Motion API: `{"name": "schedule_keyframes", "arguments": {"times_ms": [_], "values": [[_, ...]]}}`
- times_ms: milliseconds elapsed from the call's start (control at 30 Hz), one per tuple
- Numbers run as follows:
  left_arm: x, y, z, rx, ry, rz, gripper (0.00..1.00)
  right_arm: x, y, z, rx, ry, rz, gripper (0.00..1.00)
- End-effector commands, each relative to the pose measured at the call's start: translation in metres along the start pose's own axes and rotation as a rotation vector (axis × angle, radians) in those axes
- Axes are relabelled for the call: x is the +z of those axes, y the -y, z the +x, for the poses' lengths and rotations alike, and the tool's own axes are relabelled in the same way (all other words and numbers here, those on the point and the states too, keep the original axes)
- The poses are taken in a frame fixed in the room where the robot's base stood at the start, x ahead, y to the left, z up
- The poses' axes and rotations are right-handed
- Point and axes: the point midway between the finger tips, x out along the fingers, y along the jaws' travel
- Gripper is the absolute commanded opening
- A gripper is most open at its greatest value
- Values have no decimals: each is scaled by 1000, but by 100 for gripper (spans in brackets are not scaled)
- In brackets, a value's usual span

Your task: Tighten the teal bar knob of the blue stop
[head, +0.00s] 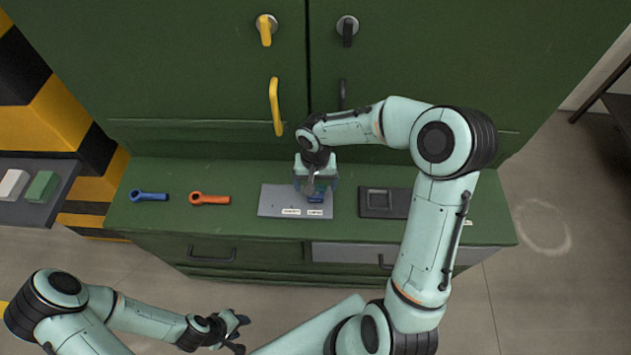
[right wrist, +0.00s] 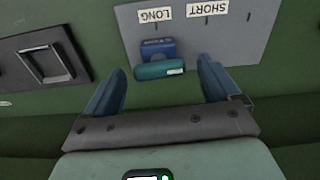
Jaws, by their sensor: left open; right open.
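The blue stop (right wrist: 158,48) sits on a grey plate (right wrist: 262,22) beside the label LONG in the right wrist view. The teal bar knob (right wrist: 159,69) lies across its near side, roughly crosswise to my fingers. My right gripper (right wrist: 162,85) is open, with one finger on each side of the knob and a gap on both sides. In the head view the blue stop (head: 315,198) shows just below my right gripper (head: 312,180), and the knob is hidden there. My left gripper (head: 238,332) is open and empty, low in front of the cabinet.
A dark tray (head: 380,203) lies right of the plate. Green cabinet doors (head: 190,60) with yellow and black handles rise behind.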

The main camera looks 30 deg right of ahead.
Motion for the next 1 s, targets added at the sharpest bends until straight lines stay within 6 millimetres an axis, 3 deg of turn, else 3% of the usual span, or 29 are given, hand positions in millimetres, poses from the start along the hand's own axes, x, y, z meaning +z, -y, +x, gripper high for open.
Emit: {"name": "schedule_keyframes", "arguments": {"times_ms": [167,300,333,667,1000], "values": [[0,0,0,0,1,0,43,0,0,0,1,1,1,86],[0,0,0,0,1,0,43,0,0,0,1,1,1,41],[0,0,0,0,1,0,43,0,0,0,1,1,1,33],[7,4,6,-3,8,-3,43,1,-1,1,0,0,35,33],[34,24,34,-14,41,-15,43,0,0,3,-2,-6,244,33]]}}
